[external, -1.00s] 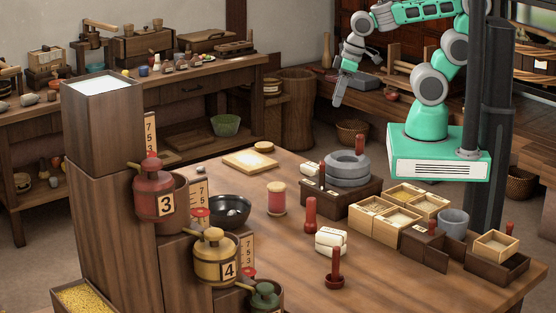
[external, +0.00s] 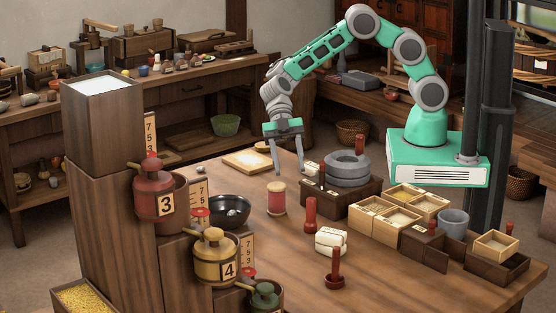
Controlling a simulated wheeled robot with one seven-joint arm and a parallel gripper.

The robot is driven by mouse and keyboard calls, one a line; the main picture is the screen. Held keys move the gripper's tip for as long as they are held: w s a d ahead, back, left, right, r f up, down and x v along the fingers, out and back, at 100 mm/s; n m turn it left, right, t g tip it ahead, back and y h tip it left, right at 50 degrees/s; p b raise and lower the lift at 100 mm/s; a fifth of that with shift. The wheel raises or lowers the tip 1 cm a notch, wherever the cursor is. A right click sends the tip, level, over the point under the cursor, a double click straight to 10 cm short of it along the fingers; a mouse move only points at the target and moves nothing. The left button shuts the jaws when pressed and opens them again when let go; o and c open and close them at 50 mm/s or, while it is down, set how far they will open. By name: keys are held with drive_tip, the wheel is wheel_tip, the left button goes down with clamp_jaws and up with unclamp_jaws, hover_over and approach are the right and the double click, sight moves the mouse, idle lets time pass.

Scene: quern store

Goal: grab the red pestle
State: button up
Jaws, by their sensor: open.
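A red pestle-shaped piece (external: 310,215) stands upright on the wooden table, just left of the white blocks. A second red upright piece (external: 336,264) with a wide round foot stands nearer the front edge. I cannot tell for certain which one is the pestle. My gripper (external: 289,168) points down with its two fingers apart and nothing between them. It appears above the back of the table, up and left of both red pieces and clear of them.
A red spool (external: 276,199) with pale ends appears below my gripper. A grey stone quern (external: 347,169) on a dark wooden base is to its right. White wrapped blocks (external: 330,240), several wooden trays (external: 375,228) and a dark bowl (external: 231,210) stand around. Front middle tabletop is clear.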

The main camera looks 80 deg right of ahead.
sight(309, 200)
drive_tip(key=s+a+f+n+g, duration=0.1)
drive_tip(key=s+a+f, duration=0.1)
drive_tip(key=a, duration=0.1)
drive_tip(key=s+a+f+n+g+y+p, duration=0.1)
drive_tip(key=s+a+f, duration=0.1)
drive_tip(key=a, duration=0.2)
drive_tip(key=s+a+f+n+y+p, duration=0.1)
drive_tip(key=s+a+f, duration=0.1)
drive_tip(key=a, duration=0.1)
drive_tip(key=shift+s+a+n+g, duration=0.1)
drive_tip(key=shift+a+n+g, duration=0.1)
drive_tip(key=shift+n+g, duration=0.2)
clamp_jaws()
